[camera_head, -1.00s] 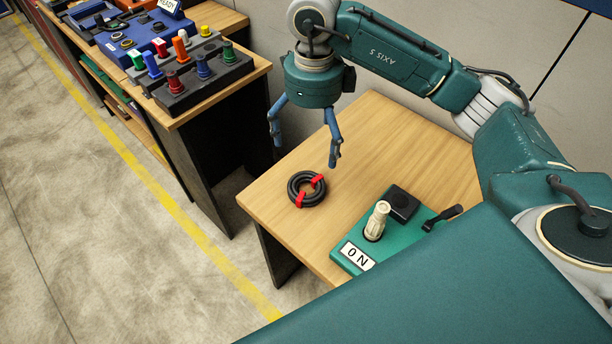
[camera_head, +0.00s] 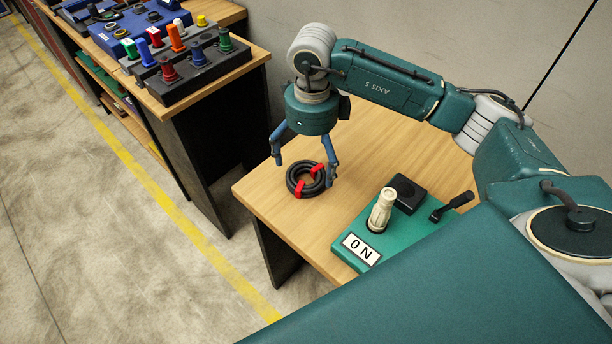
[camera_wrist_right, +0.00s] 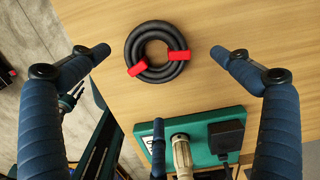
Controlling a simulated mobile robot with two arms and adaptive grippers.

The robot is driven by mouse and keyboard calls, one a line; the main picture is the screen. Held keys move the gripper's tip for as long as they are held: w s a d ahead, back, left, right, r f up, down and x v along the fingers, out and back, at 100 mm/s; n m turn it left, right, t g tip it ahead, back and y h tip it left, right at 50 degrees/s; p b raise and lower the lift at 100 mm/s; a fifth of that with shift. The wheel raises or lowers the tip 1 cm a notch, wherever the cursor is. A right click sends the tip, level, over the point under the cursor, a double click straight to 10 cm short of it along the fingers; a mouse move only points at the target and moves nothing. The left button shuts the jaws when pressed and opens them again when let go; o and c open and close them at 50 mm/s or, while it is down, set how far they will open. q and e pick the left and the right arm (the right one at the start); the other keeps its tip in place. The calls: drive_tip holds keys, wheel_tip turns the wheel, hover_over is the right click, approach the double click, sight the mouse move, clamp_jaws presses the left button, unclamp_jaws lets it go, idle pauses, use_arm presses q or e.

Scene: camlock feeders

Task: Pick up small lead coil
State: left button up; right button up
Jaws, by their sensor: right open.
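The small lead coil (camera_head: 292,181) is a black ring of cable with two red ties. It lies flat on the wooden table near its left edge in the head view. It also shows in the right wrist view (camera_wrist_right: 133,47), upper middle, between and beyond the fingertips. My right gripper (camera_head: 303,172) is open and points down over the coil, with its blue fingers spread to either side. In the right wrist view the open fingers (camera_wrist_right: 158,52) are empty and I see no contact with the coil. My left gripper is not in view.
A green fixture (camera_head: 355,227) with an "ON" label, a cream connector (camera_head: 381,210), a black block and a lever stands on the table, right of the coil. A second bench (camera_head: 245,62) with coloured plugs (camera_head: 168,70) is at upper left. The table behind the coil is clear.

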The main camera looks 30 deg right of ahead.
sight(309, 169)
drive_tip(key=shift+a+f+p, duration=0.1)
drive_tip(key=shift+f+p, duration=0.35)
drive_tip(key=shift+f, duration=0.15)
drive_tip(key=f, duration=0.1)
drive_tip(key=f+p, duration=0.1)
drive_tip(key=f, duration=0.1)
drive_tip(key=shift+w+a+f, duration=0.1)
drive_tip(key=shift+w+f, duration=0.1)
drive_tip(key=shift+f, duration=0.45)
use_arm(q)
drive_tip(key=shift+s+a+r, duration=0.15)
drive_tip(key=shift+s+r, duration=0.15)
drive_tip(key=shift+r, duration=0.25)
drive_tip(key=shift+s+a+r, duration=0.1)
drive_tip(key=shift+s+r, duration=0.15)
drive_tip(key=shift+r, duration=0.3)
use_arm(e)
drive_tip(key=c, duration=1.6)
drive_tip(key=shift+r, duration=0.1)
